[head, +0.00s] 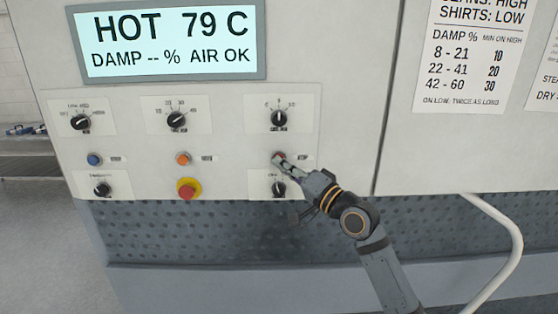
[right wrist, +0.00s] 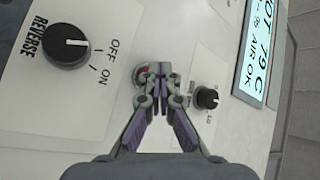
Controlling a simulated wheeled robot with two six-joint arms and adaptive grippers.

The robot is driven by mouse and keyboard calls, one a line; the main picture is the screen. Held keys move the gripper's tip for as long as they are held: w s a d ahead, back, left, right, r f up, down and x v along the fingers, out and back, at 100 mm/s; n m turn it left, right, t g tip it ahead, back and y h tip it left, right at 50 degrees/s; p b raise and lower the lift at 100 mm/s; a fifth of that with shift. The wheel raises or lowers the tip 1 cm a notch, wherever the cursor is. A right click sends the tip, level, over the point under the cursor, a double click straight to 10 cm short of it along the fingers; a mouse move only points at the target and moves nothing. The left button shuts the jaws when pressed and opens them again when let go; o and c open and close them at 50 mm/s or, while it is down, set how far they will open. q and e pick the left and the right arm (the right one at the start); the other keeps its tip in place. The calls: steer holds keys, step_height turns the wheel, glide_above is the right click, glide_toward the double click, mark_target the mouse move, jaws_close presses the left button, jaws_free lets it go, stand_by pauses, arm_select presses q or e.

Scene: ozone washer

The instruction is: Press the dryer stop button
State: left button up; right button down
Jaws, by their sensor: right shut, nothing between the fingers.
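My left gripper is not in view.
Black knobs sit above (head: 278,118) and below (head: 279,189) the button; the lower one is close to my fingers. A blue button (head: 94,159), an orange button (head: 183,158) and a red mushroom button (head: 188,188) are to the left. The display (head: 170,42) reads HOT 79 C.

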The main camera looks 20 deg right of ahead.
steer(key=shift+s+a+p, duration=0.2)
steer(key=shift+s+p, duration=0.1)
steer(key=shift+s, duration=0.45)
steer(key=s+p, duration=0.1)
steer(key=s, duration=0.1)
steer(key=s+a+p, duration=0.1)
steer(key=s, duration=0.1)
steer(key=shift+s+a+p, duration=0.2)
steer(key=shift+s+p, duration=0.2)
